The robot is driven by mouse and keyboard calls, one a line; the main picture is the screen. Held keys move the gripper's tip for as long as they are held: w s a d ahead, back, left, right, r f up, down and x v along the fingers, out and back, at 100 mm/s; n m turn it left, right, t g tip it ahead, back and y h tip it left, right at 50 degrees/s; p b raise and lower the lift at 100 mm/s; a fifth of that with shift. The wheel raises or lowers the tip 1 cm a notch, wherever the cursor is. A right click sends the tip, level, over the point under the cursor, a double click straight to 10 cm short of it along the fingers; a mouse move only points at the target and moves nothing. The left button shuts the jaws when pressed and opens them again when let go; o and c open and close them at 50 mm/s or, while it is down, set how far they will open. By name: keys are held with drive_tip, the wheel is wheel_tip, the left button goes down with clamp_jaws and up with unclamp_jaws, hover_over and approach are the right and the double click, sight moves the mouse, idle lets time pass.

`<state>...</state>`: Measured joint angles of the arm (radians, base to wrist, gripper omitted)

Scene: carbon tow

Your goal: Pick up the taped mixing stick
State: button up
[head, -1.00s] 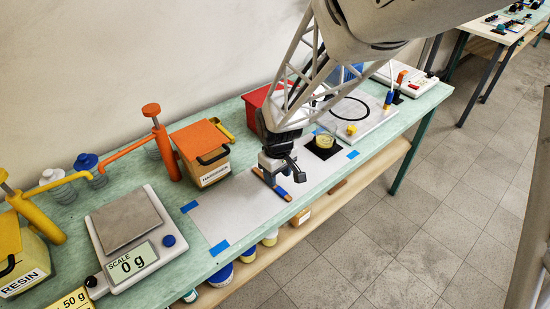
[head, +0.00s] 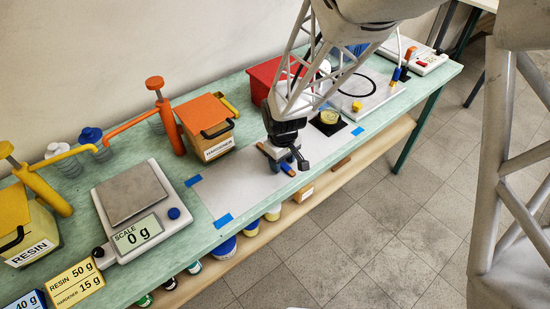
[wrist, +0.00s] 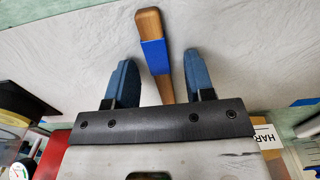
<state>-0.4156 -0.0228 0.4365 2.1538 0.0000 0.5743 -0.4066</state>
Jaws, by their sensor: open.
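The taped mixing stick (wrist: 152,53) is brown wood with a blue tape band. In the wrist view it lies on the white sheet, in line between my two blue fingertips, with a visible gap on each side. My gripper (wrist: 160,57) is open and empty. In the head view my gripper (head: 284,158) is low over the white sheet and covers the middle of the stick. A blue and brown end of the stick (head: 288,168) shows on the front side. Whether the fingertips touch the sheet cannot be told.
The white sheet (head: 232,190) is held by blue tape. A red box (head: 265,78) is behind my gripper. A cup (head: 328,116) on a black square stands to the right.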

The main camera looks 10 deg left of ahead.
sight(282, 165)
clamp_jaws()
drive_tip(key=shift+r, duration=0.15)
drive_tip(key=shift+r, duration=0.8)
drive_tip(key=shift+s+r, duration=0.15)
drive_tip(key=shift+r, duration=0.75)
drive_tip(key=s+d, duration=0.3)
drive_tip(key=s, duration=0.4)
drive_tip(key=s+d+r, duration=0.1)
drive_tip(key=s+d, duration=0.2)
drive_tip(key=s, duration=0.4)
drive_tip(key=shift+s+r, duration=0.15)
drive_tip(key=shift+s, duration=0.05)
drive_tip(key=shift+d, duration=0.1)
